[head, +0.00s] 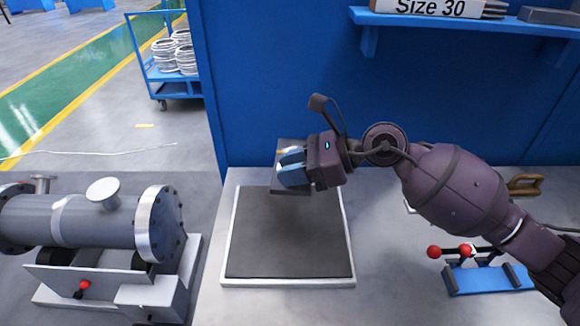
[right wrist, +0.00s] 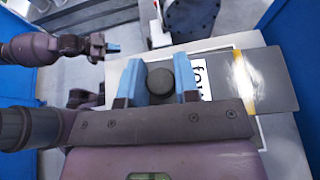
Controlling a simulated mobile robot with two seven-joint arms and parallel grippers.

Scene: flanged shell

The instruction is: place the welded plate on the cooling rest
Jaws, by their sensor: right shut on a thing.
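The welded plate (right wrist: 272,80) is flat and dark, with a bright weld seam and a white printed label, partly cut off, in the right wrist view. In the head view only part of the plate (head: 279,185) shows behind the fingers. My right gripper (head: 292,168) is shut on it, its blue fingers on either side of a dark round knob (right wrist: 160,85). The gripper is over the far edge of a dark pad with a white rim (head: 285,245), which looks like the cooling rest. My left gripper (right wrist: 111,47) shows only in the right wrist view; its jaw opening is unclear.
A grey flanged shell (head: 85,220) on a stand is at the left. A blue clamp fixture (head: 488,278) with red knobs stands at the right. A blue wall (head: 280,60) with a shelf (head: 470,20) rises behind the bench. The pad's near part is clear.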

